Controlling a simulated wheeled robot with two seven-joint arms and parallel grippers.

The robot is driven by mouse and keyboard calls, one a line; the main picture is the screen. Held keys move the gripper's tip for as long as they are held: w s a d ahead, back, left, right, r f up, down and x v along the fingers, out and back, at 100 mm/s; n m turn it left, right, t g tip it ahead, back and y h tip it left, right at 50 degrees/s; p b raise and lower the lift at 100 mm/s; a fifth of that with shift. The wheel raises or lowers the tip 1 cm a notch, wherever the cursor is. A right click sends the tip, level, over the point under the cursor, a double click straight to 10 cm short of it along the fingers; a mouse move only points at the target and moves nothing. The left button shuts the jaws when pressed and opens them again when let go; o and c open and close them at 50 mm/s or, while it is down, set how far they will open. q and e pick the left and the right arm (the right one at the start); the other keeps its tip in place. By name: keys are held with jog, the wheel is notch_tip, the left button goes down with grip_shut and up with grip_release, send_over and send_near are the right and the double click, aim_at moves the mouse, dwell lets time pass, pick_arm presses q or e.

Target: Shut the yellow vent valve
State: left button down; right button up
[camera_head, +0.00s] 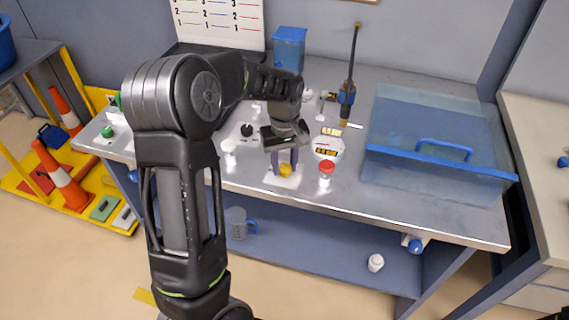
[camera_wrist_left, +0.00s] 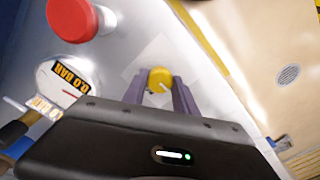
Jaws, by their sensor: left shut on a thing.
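The yellow vent valve (camera_head: 285,169) is a small round knob on a pale square plate near the front edge of the bench. In the left wrist view the yellow knob (camera_wrist_left: 159,80) shows a short pale line on its face. My left gripper (camera_head: 284,163) points down over it with its purple fingers on either side. In the left wrist view the fingers (camera_wrist_left: 159,92) are shut on the knob. My right gripper is in neither view.
A red-capped fitting (camera_head: 326,172) stands just right of the valve. A gauge (camera_wrist_left: 68,88) reading 0.0 BAR is close by. A blue clear bin (camera_head: 430,150) fills the bench's right side. A green knob (camera_head: 107,131) is at the left end.

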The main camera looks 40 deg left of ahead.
pick_arm(q)
jog(key=shift+m, duration=0.4)
jog(key=m, duration=0.3)
jog(key=shift+b, duration=0.4)
jog(key=m, duration=0.4)
jog(key=shift+m+b, duration=0.3)
jog(key=shift+m, duration=0.1)
jog(key=m, duration=0.4)
jog(key=shift+m, duration=2.2)
jog(key=c, duration=1)
grip_release()
jog(key=shift+o, duration=0.2)
